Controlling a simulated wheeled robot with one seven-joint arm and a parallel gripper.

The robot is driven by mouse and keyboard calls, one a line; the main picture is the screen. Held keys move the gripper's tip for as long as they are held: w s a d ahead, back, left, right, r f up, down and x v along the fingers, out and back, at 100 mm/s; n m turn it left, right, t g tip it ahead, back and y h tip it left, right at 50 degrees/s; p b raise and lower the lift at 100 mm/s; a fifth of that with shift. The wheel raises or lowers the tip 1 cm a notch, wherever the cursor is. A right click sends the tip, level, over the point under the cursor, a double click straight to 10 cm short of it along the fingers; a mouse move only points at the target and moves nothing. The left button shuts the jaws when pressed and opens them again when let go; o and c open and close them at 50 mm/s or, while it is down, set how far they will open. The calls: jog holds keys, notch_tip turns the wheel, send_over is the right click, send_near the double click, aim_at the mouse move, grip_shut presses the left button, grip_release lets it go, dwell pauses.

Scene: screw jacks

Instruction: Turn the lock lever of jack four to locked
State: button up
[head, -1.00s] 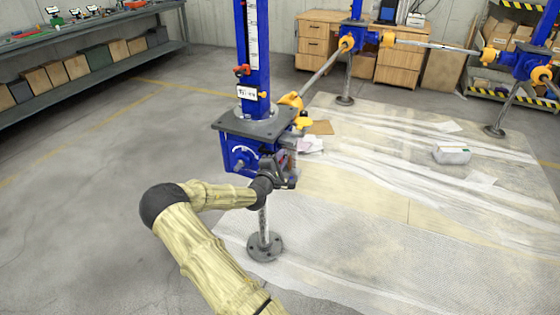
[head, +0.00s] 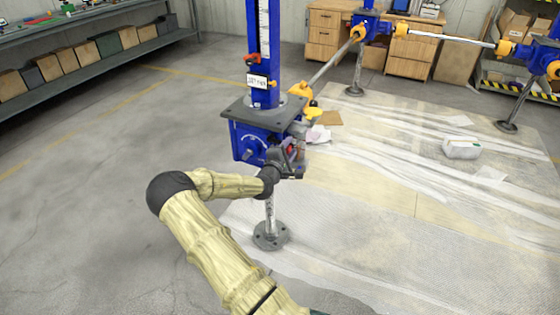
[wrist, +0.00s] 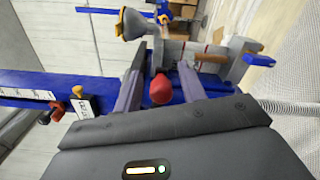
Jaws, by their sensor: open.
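The near jack has a blue gearbox (head: 252,150) under a grey plate and a blue column (head: 262,40) with a white label (head: 257,81) that I cannot read with certainty. My gripper (head: 290,160) is at the right front of the gearbox, partly merged with it in the head view. In the wrist view my gripper (wrist: 160,92) is open, its two grey fingers apart. A red rounded knob (wrist: 162,90) lies between the fingers; I cannot tell whether either touches it. The lever's arm behind the knob is mostly hidden.
In the wrist view a grey funnel-shaped part (wrist: 132,24) stands beyond the fingers. A red lever (head: 252,60) sits on the column. A shaft (head: 330,68) runs to another jack (head: 371,28). Sheeting (head: 400,220) covers the floor at right; the left floor is clear.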

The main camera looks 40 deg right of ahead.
jog(key=v, duration=1.7)
